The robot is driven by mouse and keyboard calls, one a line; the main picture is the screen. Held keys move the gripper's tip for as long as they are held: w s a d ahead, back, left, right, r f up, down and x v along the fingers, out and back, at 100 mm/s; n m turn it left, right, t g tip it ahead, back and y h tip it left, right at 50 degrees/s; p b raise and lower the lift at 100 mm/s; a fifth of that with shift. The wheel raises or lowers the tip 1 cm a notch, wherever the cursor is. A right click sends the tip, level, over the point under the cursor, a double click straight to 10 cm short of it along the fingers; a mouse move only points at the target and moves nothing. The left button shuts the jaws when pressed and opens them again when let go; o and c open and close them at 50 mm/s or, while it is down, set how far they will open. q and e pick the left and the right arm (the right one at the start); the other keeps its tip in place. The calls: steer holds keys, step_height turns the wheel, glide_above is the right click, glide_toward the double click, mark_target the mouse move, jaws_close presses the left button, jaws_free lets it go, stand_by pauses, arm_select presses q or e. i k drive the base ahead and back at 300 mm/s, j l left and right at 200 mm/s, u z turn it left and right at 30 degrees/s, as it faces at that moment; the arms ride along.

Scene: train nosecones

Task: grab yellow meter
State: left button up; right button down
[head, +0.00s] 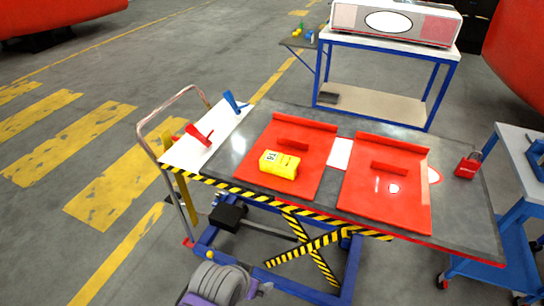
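The yellow meter (279,164) is a small boxy device with a white label on its left end. It lies on the left red mat (262,185) on the lift table, in front of a raised red block (293,145). Nothing touches it from above and its top and front are in plain view.
The grey lift table (465,222) also holds a right red mat (385,210) and a red padlock (467,166). A white panel (205,150) at left carries red and blue tools. A blue-framed workbench (350,43) stands behind; a blue cart (500,210) stands right.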

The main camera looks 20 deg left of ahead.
mark_target(273, 162)
steer(key=i+l, duration=0.1)
steer(key=l, duration=0.5)
steer(key=l+u, duration=0.15)
steer(key=u, duration=0.25)
steer(key=i+l+u, duration=0.1)
steer(key=u, duration=0.3)
steer(key=l+u, duration=0.2)
steer(key=u, duration=0.15)
steer(key=i+j+u, duration=0.1)
steer(key=i+u, duration=0.35)
steer(key=u, duration=0.15)
